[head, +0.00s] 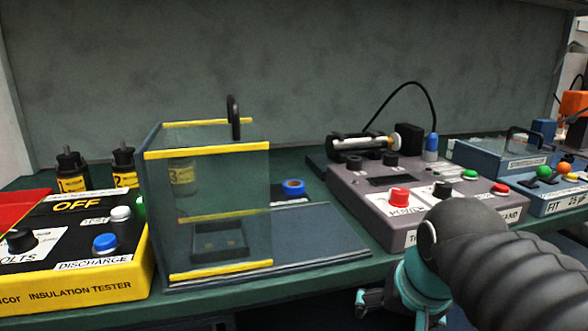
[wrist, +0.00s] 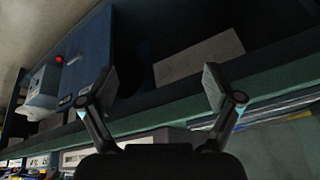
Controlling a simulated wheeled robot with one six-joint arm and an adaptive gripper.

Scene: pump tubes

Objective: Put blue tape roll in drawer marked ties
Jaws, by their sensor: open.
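The blue tape roll (head: 293,188) lies on the green bench in the head view, just right of the clear box with yellow edges and behind the dark flat plate. I cannot make it out in the wrist view. My gripper (head: 392,308) is low at the front of the bench, right of the middle in the head view, partly hidden by my arm. In the wrist view my gripper (wrist: 158,78) is open, with nothing between its fingers. No drawer marked ties can be read; small white labels (wrist: 75,157) at the lower left of the wrist view are illegible.
The clear box (head: 205,205) stands between a yellow insulation tester (head: 95,285) and a grey control unit (head: 365,205) with buttons. A blue strain-gauge-like device (head: 500,160) is at the right. The dark plate (head: 320,240) is bare on its right part.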

